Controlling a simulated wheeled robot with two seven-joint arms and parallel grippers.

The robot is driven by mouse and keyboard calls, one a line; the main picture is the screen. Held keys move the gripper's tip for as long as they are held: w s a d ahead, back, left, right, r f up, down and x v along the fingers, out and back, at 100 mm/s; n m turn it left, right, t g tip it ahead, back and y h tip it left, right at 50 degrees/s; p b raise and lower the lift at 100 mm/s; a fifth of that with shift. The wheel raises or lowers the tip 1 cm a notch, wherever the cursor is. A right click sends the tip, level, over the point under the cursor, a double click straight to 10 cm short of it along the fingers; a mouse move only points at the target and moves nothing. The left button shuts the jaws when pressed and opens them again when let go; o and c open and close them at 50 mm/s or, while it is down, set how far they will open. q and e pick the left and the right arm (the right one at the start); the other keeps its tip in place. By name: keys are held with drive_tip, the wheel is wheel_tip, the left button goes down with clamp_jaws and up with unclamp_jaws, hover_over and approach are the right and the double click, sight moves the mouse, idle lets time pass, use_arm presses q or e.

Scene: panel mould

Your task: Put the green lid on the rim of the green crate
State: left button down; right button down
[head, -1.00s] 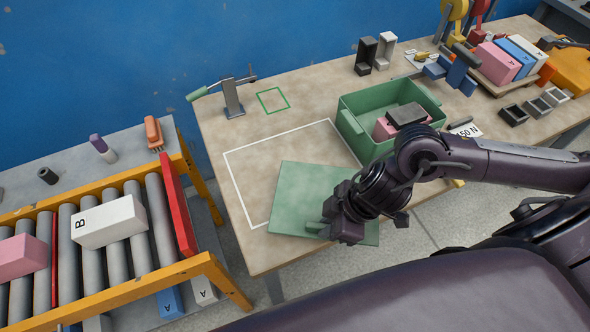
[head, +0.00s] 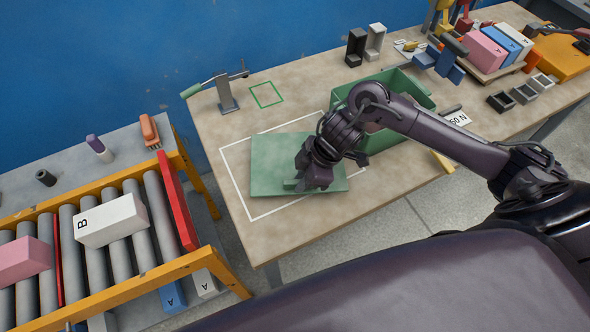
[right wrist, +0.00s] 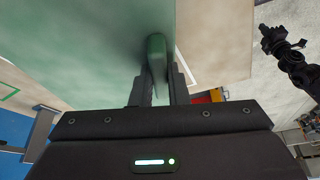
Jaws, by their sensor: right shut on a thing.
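The green lid (head: 275,150) is a flat square panel over the white outline on the table, left of the crate. My right gripper (head: 300,184) is shut on the bar handle on its top; the handle shows between the fingers in the right wrist view (right wrist: 155,60). The lid looks roughly level; its height above the table is hard to tell. The green crate (head: 380,141) stands open on the table to the right, its inside mostly hidden by my right arm. A dark gripper, apparently my left (right wrist: 284,45), shows over the floor in the right wrist view; its jaws are unclear.
A lever clamp (head: 227,95) and a small green outline (head: 266,94) are behind the lid. Black and grey holders (head: 356,47) stand behind the crate. Blocks (head: 487,50) and small trays (head: 512,96) lie at right. A roller conveyor (head: 110,245) stands left.

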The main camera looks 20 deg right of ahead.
sight(296, 174)
drive_tip(key=w, duration=0.4)
drive_tip(key=shift+a, duration=0.1)
wheel_tip(296, 174, down, 3)
drive_tip(key=shift+s+r+p, duration=0.1)
drive_tip(key=shift+r+p, duration=0.05)
drive_tip(key=shift+p, duration=0.25)
drive_tip(key=shift+f, duration=0.4)
drive_tip(key=shift+f, duration=0.1)
drive_tip(key=c, duration=1.4)
unclamp_jaws()
